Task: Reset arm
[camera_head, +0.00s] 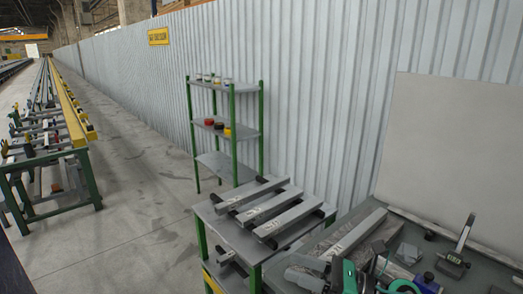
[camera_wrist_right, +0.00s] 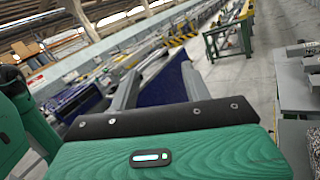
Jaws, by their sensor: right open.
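My right gripper (camera_head: 308,272) shows at the bottom of the head view, over the near left edge of the grey workbench. Its grey fingers point left, and its teal body is partly cut off by the lower edge. In the right wrist view the two fingers (camera_wrist_right: 160,88) stand apart beyond a black pad and green housing. The jaws are open and I see nothing between them. My left gripper is not in view.
A small green-legged table (camera_head: 232,236) holds several grey bars (camera_head: 250,204). The workbench carries another bar (camera_head: 355,232) and a gauge-like tool (camera_head: 457,258). A shelf rack (camera_head: 233,130) stands by the corrugated wall. Open floor (camera_head: 140,225) lies left.

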